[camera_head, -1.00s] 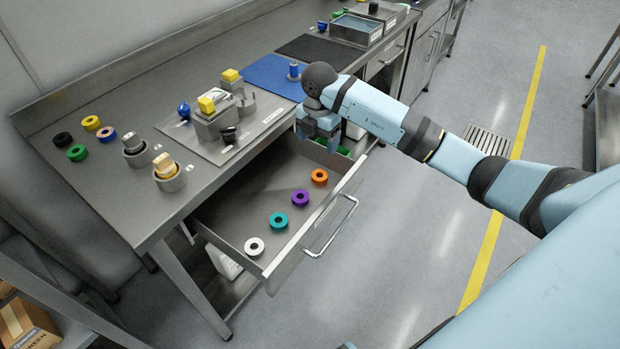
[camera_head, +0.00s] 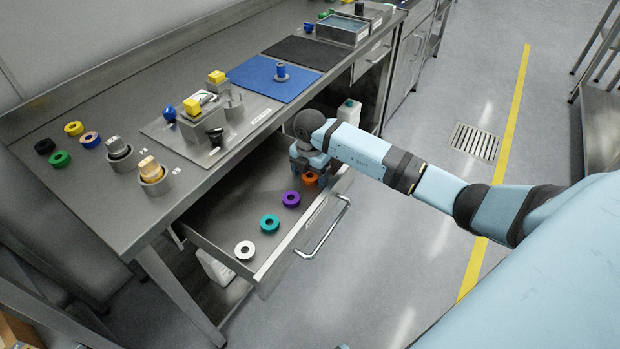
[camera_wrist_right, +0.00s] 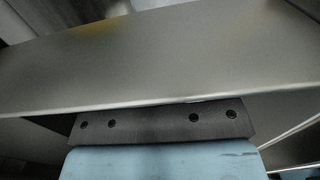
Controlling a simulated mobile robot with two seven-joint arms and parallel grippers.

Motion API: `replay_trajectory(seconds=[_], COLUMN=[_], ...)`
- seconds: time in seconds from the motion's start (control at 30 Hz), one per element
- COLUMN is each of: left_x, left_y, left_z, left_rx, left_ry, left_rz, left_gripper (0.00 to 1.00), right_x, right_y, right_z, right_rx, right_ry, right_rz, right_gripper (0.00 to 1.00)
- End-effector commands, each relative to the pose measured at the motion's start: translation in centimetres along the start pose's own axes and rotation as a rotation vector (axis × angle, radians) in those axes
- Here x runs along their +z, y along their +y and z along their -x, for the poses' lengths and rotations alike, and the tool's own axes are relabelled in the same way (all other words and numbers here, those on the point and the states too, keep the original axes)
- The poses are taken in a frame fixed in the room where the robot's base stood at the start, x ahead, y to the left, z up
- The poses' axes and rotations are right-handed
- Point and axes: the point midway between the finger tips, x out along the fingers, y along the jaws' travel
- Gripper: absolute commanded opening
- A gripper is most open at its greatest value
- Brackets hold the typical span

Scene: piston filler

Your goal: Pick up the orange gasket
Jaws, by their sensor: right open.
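The orange gasket (camera_head: 310,179) lies in the open drawer, at the far end of a row of gaskets, partly covered by my gripper in the head view. My right gripper (camera_head: 308,162) is open and reaches down into the drawer right at the orange gasket. I cannot tell whether the fingers touch it or stand around it. The right wrist view shows the dark mount and blue body of the gripper against a grey metal face, with no gasket in sight. My left gripper is not in view.
Purple (camera_head: 291,199), teal (camera_head: 269,223) and white (camera_head: 245,250) gaskets lie nearer in the drawer (camera_head: 216,212). The drawer's front wall and handle (camera_head: 325,230) are on the right. The bench top (camera_head: 85,190) overhangs the drawer's left side and holds fixtures and a blue mat (camera_head: 262,80).

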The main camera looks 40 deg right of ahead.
Motion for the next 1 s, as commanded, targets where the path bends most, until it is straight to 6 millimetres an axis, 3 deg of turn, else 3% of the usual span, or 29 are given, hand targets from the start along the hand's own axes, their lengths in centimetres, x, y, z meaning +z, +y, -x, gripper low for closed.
replay_trajectory(seconds=[0.13,0.37,0.77,1.0], left_x=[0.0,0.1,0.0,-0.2], left_y=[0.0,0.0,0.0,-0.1], left_z=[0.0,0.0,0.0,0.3], left_rx=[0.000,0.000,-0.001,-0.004], left_ry=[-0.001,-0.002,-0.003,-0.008], left_rz=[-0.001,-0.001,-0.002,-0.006], left_gripper=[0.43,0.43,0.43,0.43], right_x=[0.0,0.0,0.1,0.1], right_y=[0.0,0.0,0.1,0.1], right_z=[0.1,0.1,0.8,4.4], right_rx=[0.001,0.001,0.002,0.005], right_ry=[0.000,0.000,-0.002,-0.003], right_rz=[0.000,0.000,0.000,0.002], right_gripper=[0.75,0.24,0.24,0.24])
